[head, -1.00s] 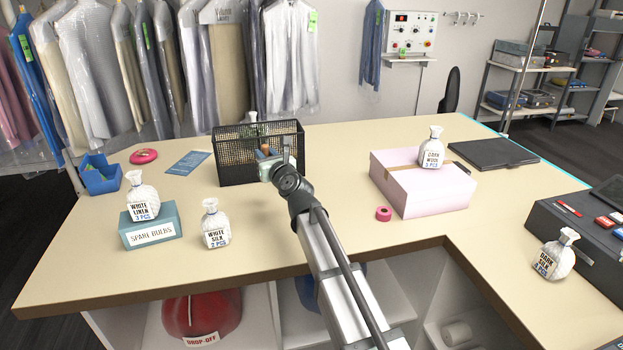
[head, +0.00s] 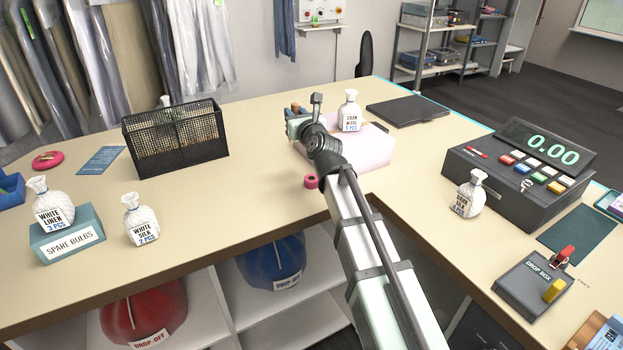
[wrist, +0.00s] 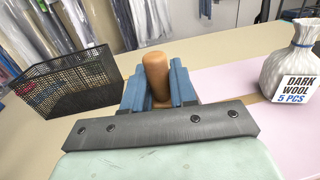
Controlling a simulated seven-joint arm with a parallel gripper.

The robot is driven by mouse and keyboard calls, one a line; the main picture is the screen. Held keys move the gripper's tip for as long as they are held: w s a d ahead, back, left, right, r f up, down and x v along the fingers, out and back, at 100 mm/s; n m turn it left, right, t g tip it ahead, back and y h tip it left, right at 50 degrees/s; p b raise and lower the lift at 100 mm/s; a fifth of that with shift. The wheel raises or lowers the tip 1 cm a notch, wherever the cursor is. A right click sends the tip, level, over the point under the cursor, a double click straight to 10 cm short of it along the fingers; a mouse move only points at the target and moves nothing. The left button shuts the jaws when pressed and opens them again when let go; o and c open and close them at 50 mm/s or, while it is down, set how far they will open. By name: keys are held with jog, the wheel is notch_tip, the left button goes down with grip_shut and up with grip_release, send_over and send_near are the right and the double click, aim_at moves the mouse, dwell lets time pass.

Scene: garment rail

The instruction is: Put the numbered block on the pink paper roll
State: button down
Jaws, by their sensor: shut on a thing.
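My gripper (head: 297,112) is shut on a brown, round-ended piece (wrist: 157,72), held between its blue fingers; no number shows on it, so I cannot tell if it is the numbered block. In the head view the gripper is over the left side of the pink box, and its height above it is unclear. The wrist view does not show this roll.
The pink box (head: 375,152) bears the "DARK WOOL" bag (head: 350,112), close right of the gripper in the wrist view. A black mesh basket (head: 176,140) stands left. The "WHITE SILK" bag (head: 140,220) stands front left. The counter (head: 240,195) between is clear.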

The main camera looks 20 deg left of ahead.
jog(key=shift+m+t+h, duration=0.5)
jog(key=shift+m+h, duration=0.1)
jog(key=shift+h, duration=0.1)
jog(key=d, duration=0.1)
jog(key=s+d, duration=0.1)
jog(key=d, duration=0.1)
jog(key=s+d, duration=0.1)
jog(key=d, duration=0.1)
jog(key=shift+s+d+f, duration=0.2)
jog(key=shift+s+f, duration=0.05)
jog(key=shift+f, duration=0.1)
jog(key=shift+f, duration=5)
jog(key=shift+f, duration=0.1)
jog(key=c, duration=0.9)
grip_release()
jog(key=v, duration=0.7)
jog(key=shift+s, duration=0.25)
